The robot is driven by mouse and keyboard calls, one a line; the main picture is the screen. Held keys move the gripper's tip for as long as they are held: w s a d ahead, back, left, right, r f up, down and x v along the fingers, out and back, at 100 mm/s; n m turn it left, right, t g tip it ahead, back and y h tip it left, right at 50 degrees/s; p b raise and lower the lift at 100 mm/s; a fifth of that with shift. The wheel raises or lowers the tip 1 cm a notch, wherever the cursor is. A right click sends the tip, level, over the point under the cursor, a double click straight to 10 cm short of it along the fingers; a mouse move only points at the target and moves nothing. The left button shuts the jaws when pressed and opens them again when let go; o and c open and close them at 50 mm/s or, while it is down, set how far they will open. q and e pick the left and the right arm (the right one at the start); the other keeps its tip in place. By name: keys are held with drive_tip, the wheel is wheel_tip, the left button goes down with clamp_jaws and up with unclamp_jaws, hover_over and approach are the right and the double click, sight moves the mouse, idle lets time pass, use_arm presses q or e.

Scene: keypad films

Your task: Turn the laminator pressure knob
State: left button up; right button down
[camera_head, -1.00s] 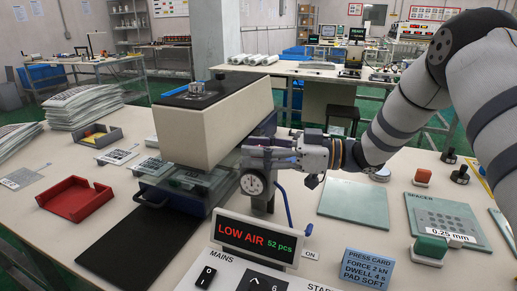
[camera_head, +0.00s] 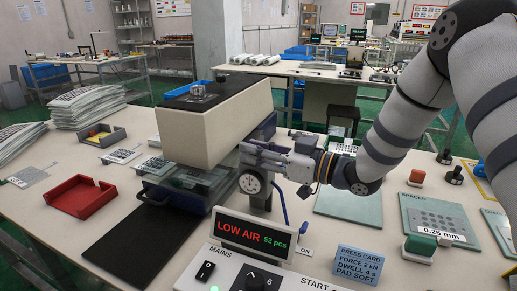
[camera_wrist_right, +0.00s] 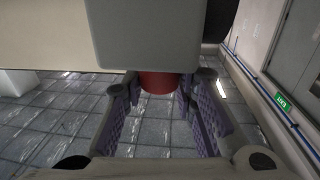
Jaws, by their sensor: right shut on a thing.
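The laminator (camera_head: 205,125) is a cream press head over a dark lower part. A red round knob (camera_wrist_right: 157,82) shows in the right wrist view, at the lower edge of a pale housing (camera_wrist_right: 150,35). My right gripper (camera_head: 250,153) is at the right front side of the press, just above a round gauge (camera_head: 250,182). In the right wrist view its fingers stand on both sides of the red knob, closed on it. The knob is hidden in the head view. My left gripper is not in view.
A display (camera_head: 255,233) reading "LOW AIR 52 pcs" stands in front of the gauge, above a control panel. A blue hose curves beside the gauge. A red tray (camera_head: 80,200) lies at left, and green plates (camera_head: 435,215) lie at right.

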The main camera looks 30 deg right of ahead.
drive_tip(key=m+t+h, duration=0.2)
drive_tip(key=h, duration=0.1)
drive_tip(key=shift+f+h, duration=0.1)
drive_tip(key=shift+h, duration=0.2)
drive_tip(key=shift+m+t+h, duration=0.5)
drive_tip(key=shift+m+h, duration=0.9)
drive_tip(key=shift+h, duration=0.4)
drive_tip(key=shift+m+h, duration=0.3)
drive_tip(key=shift+h, duration=0.1)
drive_tip(key=c, duration=1.3)
unclamp_jaws()
drive_tip(key=s, duration=0.5)
drive_tip(key=s+d, duration=0.1)
drive_tip(key=s, duration=0.1)
drive_tip(key=shift+s, duration=0.25)
